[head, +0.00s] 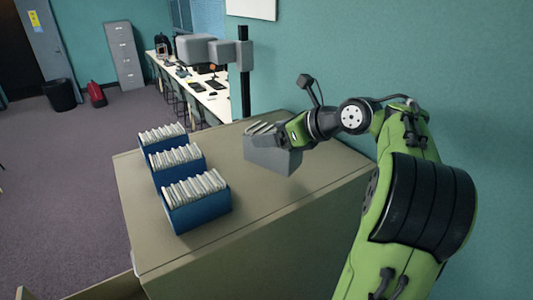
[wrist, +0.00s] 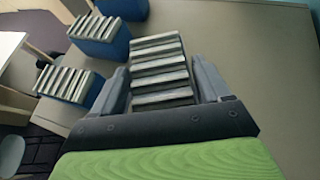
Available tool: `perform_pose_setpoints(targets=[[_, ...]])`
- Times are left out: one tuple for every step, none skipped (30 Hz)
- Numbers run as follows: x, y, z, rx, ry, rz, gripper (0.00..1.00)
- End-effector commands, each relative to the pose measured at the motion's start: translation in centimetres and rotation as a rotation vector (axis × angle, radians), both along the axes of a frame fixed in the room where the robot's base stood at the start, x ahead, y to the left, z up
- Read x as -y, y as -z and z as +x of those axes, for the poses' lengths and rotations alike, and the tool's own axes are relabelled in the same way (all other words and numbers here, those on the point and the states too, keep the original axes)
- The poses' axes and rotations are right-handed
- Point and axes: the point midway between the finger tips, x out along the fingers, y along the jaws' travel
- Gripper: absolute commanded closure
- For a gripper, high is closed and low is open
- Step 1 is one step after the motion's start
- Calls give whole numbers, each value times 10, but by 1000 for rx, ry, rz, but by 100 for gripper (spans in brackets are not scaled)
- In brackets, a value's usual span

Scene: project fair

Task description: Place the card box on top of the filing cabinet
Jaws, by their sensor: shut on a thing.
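A grey card box (head: 268,157) with pale cards standing in it is held by my gripper (head: 293,133) over the tan cabinet (head: 270,198), towards the back right of its top. I cannot tell whether its base touches the top. In the wrist view the cards (wrist: 160,72) of this box show between the two fingers of my gripper (wrist: 162,85), shut on it. The box looks about upright. Most of its walls are hidden in the wrist view.
Three blue card boxes (head: 162,140) (head: 178,165) (head: 197,205) stand in a row on the cabinet's left side. The top's front right is bare. A wall rises behind it. A grey filing cabinet (head: 124,57) stands far back, near a long white table (head: 205,95).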

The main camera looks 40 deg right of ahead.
Motion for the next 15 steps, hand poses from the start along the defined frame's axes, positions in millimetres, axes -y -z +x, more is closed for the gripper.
perform_pose_setpoints(targets=[[-1, 7, 0, 0, 0, 1, 67], [0, 10, 0, 2, 0, 0, 67], [0, 16, 0, 2, 0, 1, 67], [0, 21, 0, 0, 1, 2, 67], [-1, 28, 0, 0, 0, 2, 67], [0, 36, 0, 0, 1, 3, 67], [0, 42, 0, 0, 0, 2, 67], [0, 46, 0, 2, 0, 1, 67], [0, 51, 0, 2, 1, 0, 67], [0, 54, 0, 2, 0, -2, 67], [0, 55, 0, 2, 1, -2, 67], [0, 55, 0, 3, 0, -4, 67], [0, 55, 0, 3, 1, -4, 67], [0, 54, 0, 3, 1, -4, 67], [0, 54, 0, 3, 0, -4, 67]])
